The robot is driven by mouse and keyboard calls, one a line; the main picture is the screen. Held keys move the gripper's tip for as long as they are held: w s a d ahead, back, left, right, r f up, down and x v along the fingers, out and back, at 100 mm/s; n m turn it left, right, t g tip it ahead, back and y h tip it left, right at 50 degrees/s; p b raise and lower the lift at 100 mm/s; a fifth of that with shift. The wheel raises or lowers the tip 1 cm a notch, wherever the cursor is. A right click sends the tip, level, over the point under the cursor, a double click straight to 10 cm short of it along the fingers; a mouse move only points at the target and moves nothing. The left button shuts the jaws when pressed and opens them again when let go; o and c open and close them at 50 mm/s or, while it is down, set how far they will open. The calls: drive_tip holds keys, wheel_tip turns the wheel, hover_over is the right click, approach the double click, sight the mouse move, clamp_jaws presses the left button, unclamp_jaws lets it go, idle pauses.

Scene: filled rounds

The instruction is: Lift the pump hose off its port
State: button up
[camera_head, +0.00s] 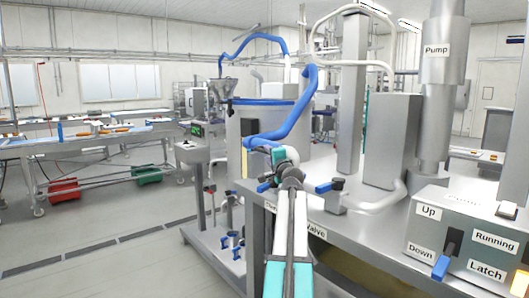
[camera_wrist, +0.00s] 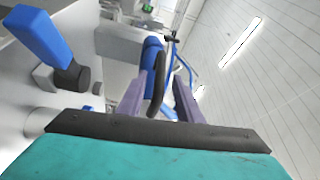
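The blue pump hose (camera_head: 298,115) hangs in a curve in the head view and its lower end comes down near the table edge, just behind my gripper (camera_head: 287,168). A blue hose part (camera_wrist: 152,50) also shows in the wrist view, beyond the fingers. My gripper's two purple-grey fingers (camera_wrist: 165,95) stand apart there. The port is largely hidden behind my gripper and wrist in the head view.
A blue-handled valve (camera_head: 330,187) stands on the table right of my gripper. A control box (camera_head: 470,235) with levers and labels sits at the front right. A steel tank (camera_head: 265,120) stands behind. Open floor (camera_head: 100,235) lies to the left.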

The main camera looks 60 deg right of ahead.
sight(265, 152)
drive_tip(key=shift+p+x, duration=0.35)
drive_tip(key=shift+x, duration=2)
clamp_jaws()
drive_tip(key=shift+a+f, duration=0.1)
